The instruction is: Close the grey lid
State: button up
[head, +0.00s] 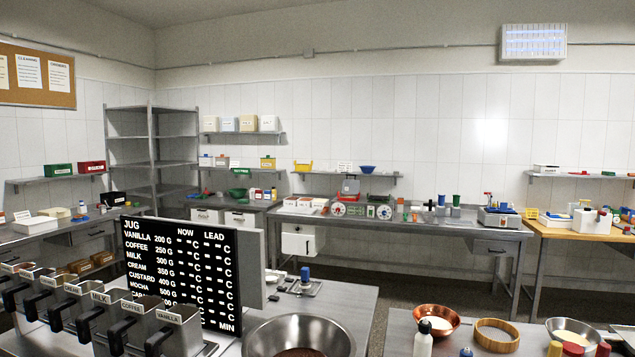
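I cannot make out a grey lid for certain. A small grey upright piece (350,187) stands between two dial scales on the far steel bench; it is too small to tell whether it is a lid. Several grey metal jugs (177,332) with black handles stand in a row at the front left; the readable labels include milk, coffee and vanilla. Their tops are at a steep angle, and I cannot tell whether any has a lid. My gripper is not in view.
A black jug board (180,270) rises behind the jugs. A steel bowl (298,338) stands on the near bench (345,303). On the right are a copper bowl (436,318), a wooden ring (495,335) and a white bottle (422,340). Floor shows between the near and far benches.

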aim_at(352, 185)
jog(key=u, duration=0.7)
jog(key=k, duration=0.9)
jog(key=u, duration=1.05)
jog(key=i, duration=2.85)
jog(key=z, duration=0.15)
jog(key=i, duration=2.7)
jog(key=z, duration=0.2)
jog(key=i, duration=1.45)
jog(key=z, duration=0.55)
jog(key=i, duration=1.6)
jog(key=z, duration=0.55)
